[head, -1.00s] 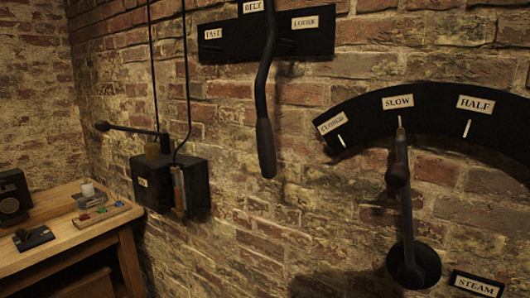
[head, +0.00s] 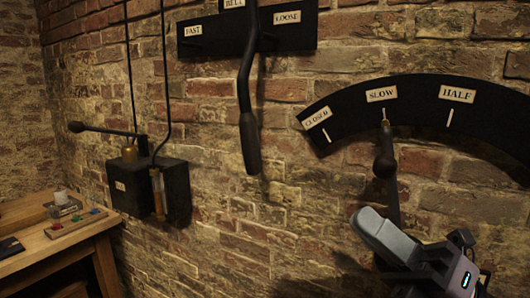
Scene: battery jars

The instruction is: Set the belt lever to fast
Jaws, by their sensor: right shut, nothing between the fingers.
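The belt lever (head: 249,110) is a long black bar with a thick grip at its lower end. It hangs down in front of a black plate (head: 222,48) with the labels FAST (head: 193,30) on the left and LOOSE (head: 287,17) on the right. The lever stands between these two labels, and its top is cut off by the picture edge. My right gripper (head: 372,226) is at the lower right, below and right of the lever's grip and apart from it. It is shut and empty. My left gripper is not in view.
A black arc plate (head: 340,125) carries CLOSED, SLOW and HALF labels, and the steam lever (head: 384,160) points at SLOW just above my right gripper. A black wall box (head: 180,188) with a side arm is left of the belt lever. A wooden table (head: 50,247) stands lower left.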

